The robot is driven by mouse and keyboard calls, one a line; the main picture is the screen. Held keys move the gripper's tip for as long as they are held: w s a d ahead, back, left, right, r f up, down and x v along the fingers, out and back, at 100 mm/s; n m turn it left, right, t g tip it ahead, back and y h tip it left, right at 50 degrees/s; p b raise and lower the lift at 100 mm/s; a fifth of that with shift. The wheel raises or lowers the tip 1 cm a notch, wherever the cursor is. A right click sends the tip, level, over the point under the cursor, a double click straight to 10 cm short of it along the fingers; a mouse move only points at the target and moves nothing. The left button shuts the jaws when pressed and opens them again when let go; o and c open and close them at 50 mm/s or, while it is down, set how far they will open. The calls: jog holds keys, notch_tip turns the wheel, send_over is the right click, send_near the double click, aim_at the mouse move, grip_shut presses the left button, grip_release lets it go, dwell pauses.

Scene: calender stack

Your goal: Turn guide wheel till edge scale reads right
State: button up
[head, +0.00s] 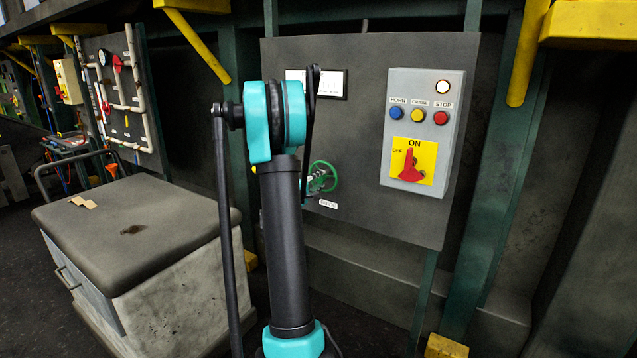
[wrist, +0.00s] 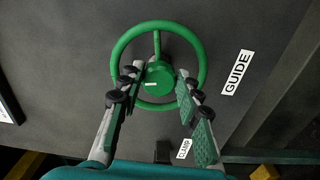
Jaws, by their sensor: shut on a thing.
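The green guide wheel (head: 330,181) is on the grey panel, partly hidden behind my arm in the head view. In the wrist view its round rim (wrist: 120,47), spokes and centre hub show, with the white GUIDE label (wrist: 237,72) to the right. My gripper (wrist: 160,76) is shut on the wheel, one finger on each side of the hub, fingertips inside the rim. The edge scale (head: 334,83) appears to be the white display above the wheel; my arm covers part of it and its reading is too small to make out.
A control box (head: 425,130) with a lit lamp, blue, yellow and red buttons and a red switch (head: 411,168) is right of the wheel. A grey cabinet (head: 140,225) stands at the left. A second small label (wrist: 184,149) is below the wheel.

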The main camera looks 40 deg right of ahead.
jog(key=n, duration=0.5)
jog(key=shift+n, duration=0.3)
jog(key=n, duration=0.5)
jog(key=shift+a+r, duration=0.1)
jog(key=shift+r, duration=0.05)
jog(key=n, duration=1.1)
jog(key=shift+w, duration=0.25)
jog(key=shift+n, duration=0.3)
jog(key=o, duration=1.2)
jog(key=shift+c, duration=0.2)
jog(key=shift+a, duration=0.2)
